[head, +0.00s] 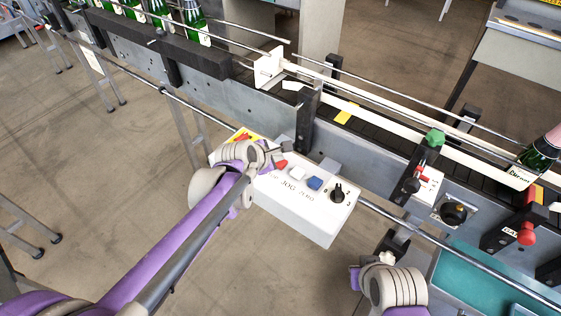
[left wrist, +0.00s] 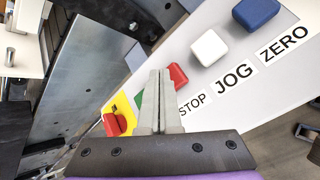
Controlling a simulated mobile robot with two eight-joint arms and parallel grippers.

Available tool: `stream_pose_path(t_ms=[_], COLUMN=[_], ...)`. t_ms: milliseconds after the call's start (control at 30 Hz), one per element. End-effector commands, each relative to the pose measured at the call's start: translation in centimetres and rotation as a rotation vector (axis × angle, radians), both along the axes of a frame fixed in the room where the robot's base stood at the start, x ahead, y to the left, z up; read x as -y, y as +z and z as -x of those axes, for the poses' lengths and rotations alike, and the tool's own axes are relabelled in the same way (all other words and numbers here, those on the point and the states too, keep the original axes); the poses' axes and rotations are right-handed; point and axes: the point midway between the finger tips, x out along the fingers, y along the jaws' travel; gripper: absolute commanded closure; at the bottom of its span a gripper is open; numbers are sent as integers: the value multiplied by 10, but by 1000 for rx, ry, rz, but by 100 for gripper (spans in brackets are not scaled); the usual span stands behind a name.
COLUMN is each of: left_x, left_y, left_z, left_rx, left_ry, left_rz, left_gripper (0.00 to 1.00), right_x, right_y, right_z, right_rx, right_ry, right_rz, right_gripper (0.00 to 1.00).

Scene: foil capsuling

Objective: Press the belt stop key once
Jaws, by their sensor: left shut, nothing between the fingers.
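The red stop key (head: 281,164) sits on the sloped white control box (head: 310,212) by the belt. In the left wrist view the red key (left wrist: 178,76) is beside the word STOP. My left gripper (head: 284,149) is over the box's left part, its tips close to the red key. In the left wrist view its fingers (left wrist: 160,76) are together with nothing between them, and they partly hide the key. I cannot tell whether they touch it. My right gripper (head: 392,243) is at the lower right, away from the box; its fingers are unclear.
White JOG (head: 297,174) and blue ZERO (head: 315,183) keys stand right of the red one, then a black knob (head: 337,193). Bottles (head: 195,22) stand on the belt. Rails run behind.

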Motion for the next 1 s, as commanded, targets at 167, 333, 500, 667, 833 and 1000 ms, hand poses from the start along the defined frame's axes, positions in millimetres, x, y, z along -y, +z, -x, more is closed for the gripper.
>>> stream_pose_path(t_ms=[167, 333, 500, 667, 833, 1000], left_x=[0, 0, 0, 0, 0, 0], left_y=[0, -1, -3, -5, -7, -9], left_z=[0, 0, 0, 0, 0, 0], left_rx=[0, 0, 0, 0, 0, 0], left_ry=[0, 0, 0, 0, 0, 0], left_rz=[0, 0, 0, 0, 0, 0], left_gripper=[100, 100, 100, 100, 100, 100], right_x=[0, 0, 0, 0, 0, 0], right_y=[0, -1, -2, -4, -5, -7], right_z=[0, 0, 0, 0, 1, 1], right_rx=[0, 0, -1, -1, -2, -2], right_ry=[0, 0, 0, 0, 0, 0], right_rz=[0, 0, 0, 0, 0, 0], right_gripper=[100, 100, 100, 100, 100, 100])
